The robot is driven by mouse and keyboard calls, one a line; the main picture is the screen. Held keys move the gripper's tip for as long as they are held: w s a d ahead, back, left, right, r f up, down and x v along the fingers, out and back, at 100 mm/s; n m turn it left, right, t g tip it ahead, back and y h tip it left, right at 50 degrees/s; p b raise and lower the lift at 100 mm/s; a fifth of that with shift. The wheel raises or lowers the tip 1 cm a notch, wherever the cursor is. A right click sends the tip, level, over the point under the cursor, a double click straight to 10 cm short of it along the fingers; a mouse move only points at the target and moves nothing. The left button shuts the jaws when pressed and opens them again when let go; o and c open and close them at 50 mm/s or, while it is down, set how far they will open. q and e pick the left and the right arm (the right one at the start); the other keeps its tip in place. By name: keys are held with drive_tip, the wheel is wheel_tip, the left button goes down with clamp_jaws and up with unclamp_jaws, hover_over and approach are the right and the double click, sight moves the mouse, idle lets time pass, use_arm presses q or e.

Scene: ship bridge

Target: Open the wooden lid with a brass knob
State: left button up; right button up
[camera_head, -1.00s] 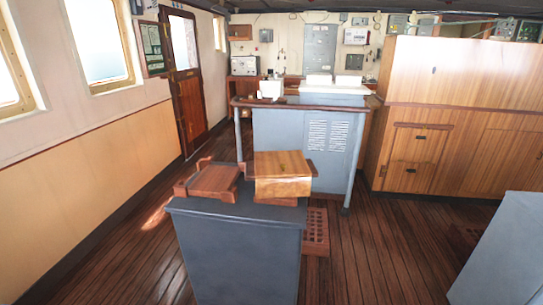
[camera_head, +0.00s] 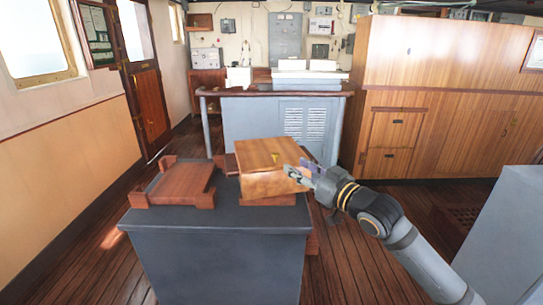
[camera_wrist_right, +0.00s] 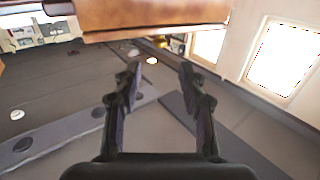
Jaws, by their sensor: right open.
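A wooden box stands on a grey cabinet, and its wooden lid (camera_head: 258,152) looks shut. A small brass knob (camera_head: 276,158) shows on the lid. My right gripper (camera_head: 290,170) is at the right side of the box, near the lid's edge; I cannot tell whether it touches. In the right wrist view the gripper (camera_wrist_right: 158,68) has its two fingers apart with nothing between them. The underside or edge of a wooden part (camera_wrist_right: 150,15) spans the top of that view. My left gripper is not in view.
The grey cabinet (camera_head: 215,255) bears the box. A wooden tray-like stand (camera_head: 172,186) lies left of the box. A grey console (camera_head: 265,125) stands behind, and a grey block (camera_head: 500,235) is at the right. Plank floor lies around the cabinet.

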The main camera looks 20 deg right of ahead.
sight(278, 155)
drive_tip(key=p+x, duration=0.1)
drive_tip(key=x, duration=0.9)
drive_tip(key=shift+w, duration=0.3)
drive_tip(key=shift+f, duration=0.1)
clamp_jaws()
